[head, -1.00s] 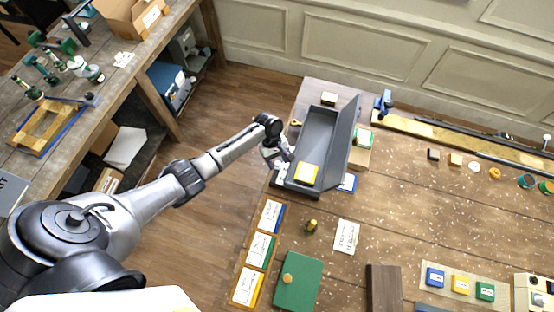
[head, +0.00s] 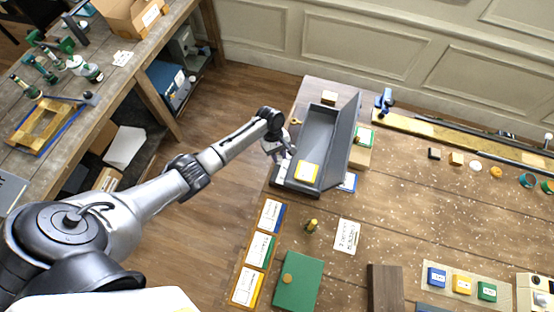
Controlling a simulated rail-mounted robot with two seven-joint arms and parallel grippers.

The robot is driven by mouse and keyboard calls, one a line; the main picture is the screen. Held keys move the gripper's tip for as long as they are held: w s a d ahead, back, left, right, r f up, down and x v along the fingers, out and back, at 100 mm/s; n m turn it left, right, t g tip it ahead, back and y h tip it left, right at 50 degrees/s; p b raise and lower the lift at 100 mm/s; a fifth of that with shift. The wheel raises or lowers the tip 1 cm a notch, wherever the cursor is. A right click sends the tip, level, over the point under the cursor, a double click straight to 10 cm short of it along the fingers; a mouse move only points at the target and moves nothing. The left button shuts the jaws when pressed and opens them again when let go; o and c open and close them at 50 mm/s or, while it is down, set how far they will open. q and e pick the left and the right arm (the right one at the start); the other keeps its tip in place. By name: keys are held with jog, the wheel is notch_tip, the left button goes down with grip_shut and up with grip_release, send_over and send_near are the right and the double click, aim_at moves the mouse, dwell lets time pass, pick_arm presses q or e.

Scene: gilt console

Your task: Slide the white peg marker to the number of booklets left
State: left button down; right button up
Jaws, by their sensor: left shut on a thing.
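A grey open box (head: 322,133) with a raised side panel stands at the left end of the table. One yellow-edged booklet with a white label (head: 307,172) lies at its near end. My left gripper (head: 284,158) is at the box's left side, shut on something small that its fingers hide. I cannot make out the white peg marker or any number scale; they may be under the gripper. My right gripper is not in view.
Labelled cards (head: 258,250) lie in a row along the table's left edge, beside a green booklet (head: 298,281) and a small brass-topped peg (head: 312,225). A white printed sheet (head: 346,236) lies to their right. The middle of the table is mostly clear.

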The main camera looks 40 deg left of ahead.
pick_arm(q)
jog(key=shift+w+a, duration=0.25)
jog(key=shift+w, duration=0.25)
jog(key=shift+w+a, duration=0.2)
jog(key=shift+w, duration=0.3)
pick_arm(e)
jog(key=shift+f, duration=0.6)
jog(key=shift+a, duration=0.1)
pick_arm(q)
jog(key=c, duration=0.9)
grip_release()
jog(key=b+v, duration=0.1)
jog(key=v, duration=1.2)
jog(key=shift+r, duration=0.4)
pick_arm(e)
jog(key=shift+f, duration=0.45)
pick_arm(q)
jog(key=shift+a, duration=0.15)
